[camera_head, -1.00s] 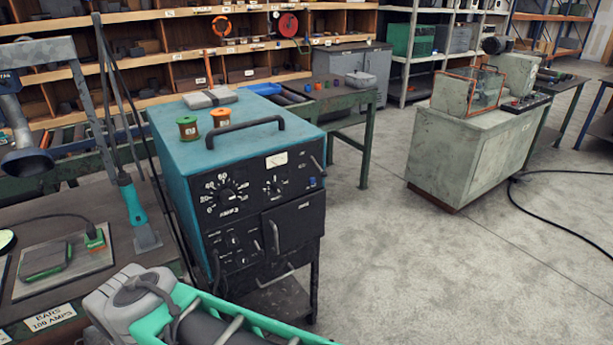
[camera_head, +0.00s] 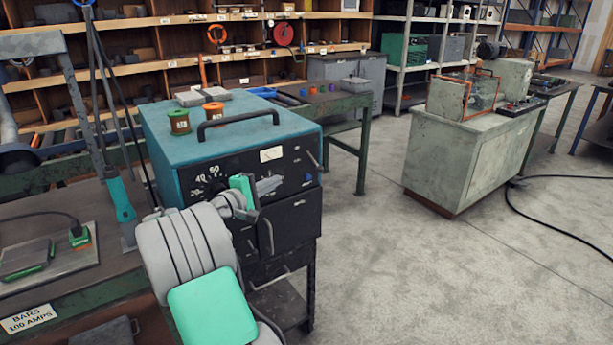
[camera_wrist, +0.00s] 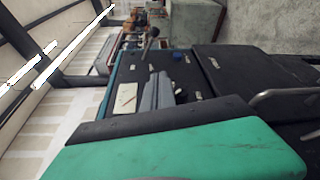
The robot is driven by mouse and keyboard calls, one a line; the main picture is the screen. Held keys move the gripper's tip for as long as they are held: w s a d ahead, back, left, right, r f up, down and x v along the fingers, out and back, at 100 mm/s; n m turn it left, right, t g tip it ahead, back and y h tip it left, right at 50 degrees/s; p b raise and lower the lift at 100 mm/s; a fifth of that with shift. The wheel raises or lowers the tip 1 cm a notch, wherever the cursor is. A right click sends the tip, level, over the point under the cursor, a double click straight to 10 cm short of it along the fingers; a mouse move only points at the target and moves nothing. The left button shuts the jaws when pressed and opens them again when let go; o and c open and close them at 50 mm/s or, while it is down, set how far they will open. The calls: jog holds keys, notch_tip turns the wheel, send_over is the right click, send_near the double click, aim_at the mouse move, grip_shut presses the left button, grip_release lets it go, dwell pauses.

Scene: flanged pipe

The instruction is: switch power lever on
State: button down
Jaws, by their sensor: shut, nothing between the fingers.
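The teal machine (camera_head: 165,150) stands in the middle of the head view with its black control panel facing me. A small lever (camera_head: 313,160) sits at the panel's upper right. In the wrist view, which is turned sideways, the lever (camera_wrist: 151,38) sticks out near the panel's far end, beside a blue button (camera_wrist: 177,57). My gripper (camera_head: 272,184) is shut and empty in front of the panel, left of the lever and apart from it. Its grey fingers (camera_wrist: 157,92) point toward the panel in the wrist view. My arm hides the dial's lower part and the lower left controls.
Two spools and a black carry handle (camera_head: 238,124) are on top of the machine. A panel door with a handle (camera_head: 267,237) is below my gripper. A workbench (camera_head: 75,285) is at left. A grey cabinet (camera_head: 460,160) stands at right, with clear floor between.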

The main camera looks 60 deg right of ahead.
aim_at(295, 171)
jog(key=d, duration=0.3)
jog(key=s+d, duration=0.1)
jog(key=d, duration=0.2)
jog(key=d+p, duration=0.1)
jog(key=d, duration=0.2)
jog(key=shift+s+d+f, duration=0.25)
jog(key=shift+d+f, duration=0.15)
jog(key=s, duration=0.3)
jog(key=shift+s+d+r, duration=0.2)
jog(key=shift+s+r, duration=0.2)
jog(key=shift+r+p, duration=0.15)
jog(key=shift+p, duration=0.4)
